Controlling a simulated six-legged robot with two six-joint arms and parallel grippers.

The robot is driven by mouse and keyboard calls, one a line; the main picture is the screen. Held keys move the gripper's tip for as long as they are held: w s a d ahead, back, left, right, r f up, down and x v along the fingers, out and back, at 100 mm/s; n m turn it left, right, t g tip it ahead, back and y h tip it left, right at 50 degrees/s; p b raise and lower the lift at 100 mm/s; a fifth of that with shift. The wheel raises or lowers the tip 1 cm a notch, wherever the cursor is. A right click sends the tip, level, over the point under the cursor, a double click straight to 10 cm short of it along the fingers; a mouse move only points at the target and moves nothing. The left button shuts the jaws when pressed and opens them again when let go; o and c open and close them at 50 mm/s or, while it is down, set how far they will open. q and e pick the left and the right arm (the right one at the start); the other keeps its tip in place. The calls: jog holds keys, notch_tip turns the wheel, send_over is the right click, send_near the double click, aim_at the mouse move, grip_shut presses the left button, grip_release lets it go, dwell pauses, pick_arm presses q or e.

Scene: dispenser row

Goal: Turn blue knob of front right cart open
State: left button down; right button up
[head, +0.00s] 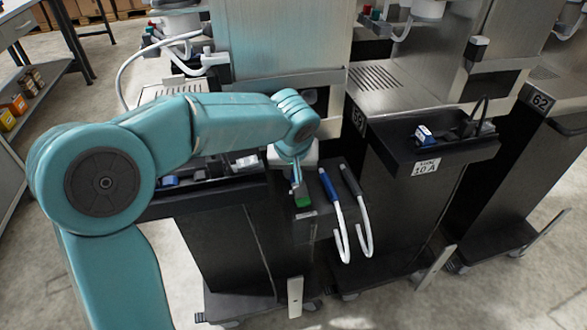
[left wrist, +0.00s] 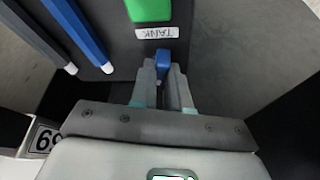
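The blue knob (left wrist: 163,64) shows in the left wrist view on the dark panel, just below the TANK label (left wrist: 157,33), which reads upside down there. My left gripper (left wrist: 164,78) has one finger on each side of the knob, close against it with no clear gap. In the head view my left gripper (head: 297,180) points down at the front of the cart (head: 232,240), beside the green part (head: 303,202). The arm and gripper hide the knob in that view. The green part (left wrist: 150,9) also shows at the wrist view's top edge. My right gripper is not in view.
Two hooked nozzles, one blue (head: 329,188) and one dark (head: 352,182), hang just right of the gripper. Another cart with a black tray (head: 435,150) stands to the right. A shelf with small boxes (head: 14,104) is at the far left.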

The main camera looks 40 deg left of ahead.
pick_arm(q)
jog(key=shift+w+d+f+n+g+y+b, duration=0.1)
jog(key=shift+f+n+g+y+b, duration=0.2)
jog(key=shift+n+b, duration=0.65)
jog(key=shift+r+n+y+b, duration=0.3)
jog(key=shift+n, duration=0.45)
jog(key=shift+g, duration=0.3)
jog(key=c, duration=1.1)
grip_release()
jog(key=p+v, duration=0.4)
jog(key=v, duration=1.2)
jog(key=shift+r, duration=0.2)
